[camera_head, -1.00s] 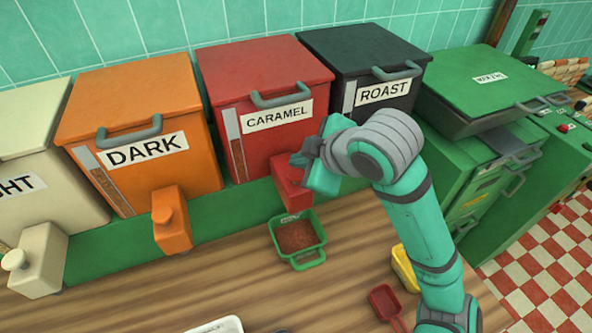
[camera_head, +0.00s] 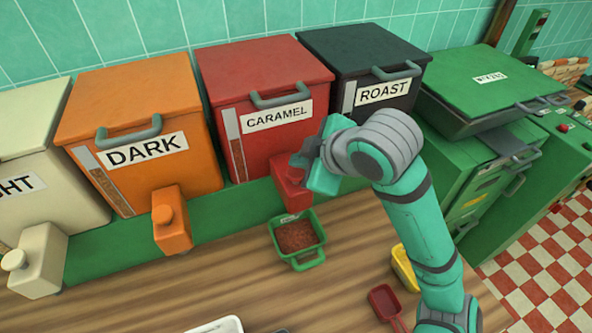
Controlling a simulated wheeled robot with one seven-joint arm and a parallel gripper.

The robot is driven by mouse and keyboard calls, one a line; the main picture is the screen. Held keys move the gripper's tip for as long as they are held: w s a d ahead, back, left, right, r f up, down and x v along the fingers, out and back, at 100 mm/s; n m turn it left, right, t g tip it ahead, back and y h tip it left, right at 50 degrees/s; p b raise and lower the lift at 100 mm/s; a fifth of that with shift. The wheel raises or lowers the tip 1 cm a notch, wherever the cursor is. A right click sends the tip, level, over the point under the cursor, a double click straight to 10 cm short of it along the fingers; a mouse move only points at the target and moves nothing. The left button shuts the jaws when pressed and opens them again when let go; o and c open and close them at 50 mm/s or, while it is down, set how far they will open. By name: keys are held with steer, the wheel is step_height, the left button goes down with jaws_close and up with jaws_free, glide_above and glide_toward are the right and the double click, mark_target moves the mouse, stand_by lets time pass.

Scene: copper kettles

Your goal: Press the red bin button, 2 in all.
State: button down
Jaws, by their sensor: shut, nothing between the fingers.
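The red bin (camera_head: 265,75), labelled CARAMEL, stands against the tiled wall between the orange and black bins. Its red dispenser block (camera_head: 292,186) juts out at the front, low on the bin. My gripper (camera_head: 300,160) is shut and empty at the top of this block. The button on the block is hidden behind my gripper, so I cannot tell whether it is touched or pressed down. A green container (camera_head: 314,242) with reddish-brown grains in it stands on the counter just below the dispenser.
The orange DARK bin (camera_head: 135,90) with its dispenser (camera_head: 171,232) is to the left, and a cream bin (camera_head: 30,150) further left. The black ROAST bin (camera_head: 365,55) is to the right. A red scoop (camera_head: 384,301) and a yellow container (camera_head: 402,268) lie near my arm.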

mark_target(300, 175)
steer(key=shift+f, duration=0.1)
stand_by(0.3)
steer(key=shift+f, duration=0.35)
steer(key=shift+f, duration=0.7)
stand_by(0.9)
steer(key=shift+f, duration=0.2)
steer(key=shift+r, duration=0.15)
stand_by(0.5)
steer(key=shift+r, duration=1.2)
steer(key=shift+r, duration=2.5)
